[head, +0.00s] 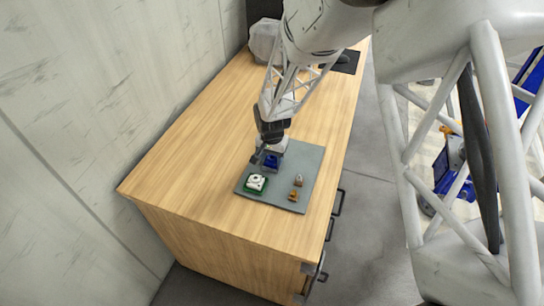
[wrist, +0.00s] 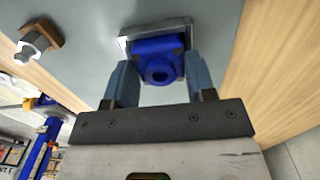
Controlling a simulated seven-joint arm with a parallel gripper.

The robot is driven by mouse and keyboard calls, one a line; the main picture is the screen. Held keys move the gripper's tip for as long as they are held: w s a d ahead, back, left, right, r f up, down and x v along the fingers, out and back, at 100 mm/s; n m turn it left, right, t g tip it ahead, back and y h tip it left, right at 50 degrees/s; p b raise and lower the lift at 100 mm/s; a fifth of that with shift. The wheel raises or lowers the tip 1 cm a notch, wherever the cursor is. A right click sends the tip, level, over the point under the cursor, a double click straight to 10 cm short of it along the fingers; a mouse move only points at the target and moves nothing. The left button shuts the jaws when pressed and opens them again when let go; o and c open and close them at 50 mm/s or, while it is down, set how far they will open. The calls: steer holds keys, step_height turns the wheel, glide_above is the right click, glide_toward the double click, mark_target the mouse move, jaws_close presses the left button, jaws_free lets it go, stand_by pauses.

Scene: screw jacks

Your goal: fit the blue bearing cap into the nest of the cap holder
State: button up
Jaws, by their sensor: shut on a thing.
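The blue bearing cap (head: 271,162) is at the far left part of the grey mat in the head view. In the wrist view the blue bearing cap (wrist: 158,66) shows a round boss with a hole, facing the camera. My gripper (head: 270,156) is shut on it, with a grey-blue finger on each side in the wrist view (wrist: 152,84). A silvery metal frame (wrist: 124,43), which looks like the cap holder, lies just behind the cap. The cap hides most of this frame, so I cannot tell whether it is seated in the nest or just above it.
The grey mat (head: 309,160) lies on a wooden bench (head: 220,130). A white part with a green base (head: 256,183) is near the mat's front left. Two small brownish pieces (head: 294,196) (head: 298,181) stand at its right. Open bench lies to the left.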

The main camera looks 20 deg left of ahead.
mark_target(272, 159)
steer(key=shift+f, duration=0.15)
steer(key=o, duration=1.2)
steer(key=shift+c, duration=0.2)
step_height(272, 159, up, 12)
stand_by(0.8)
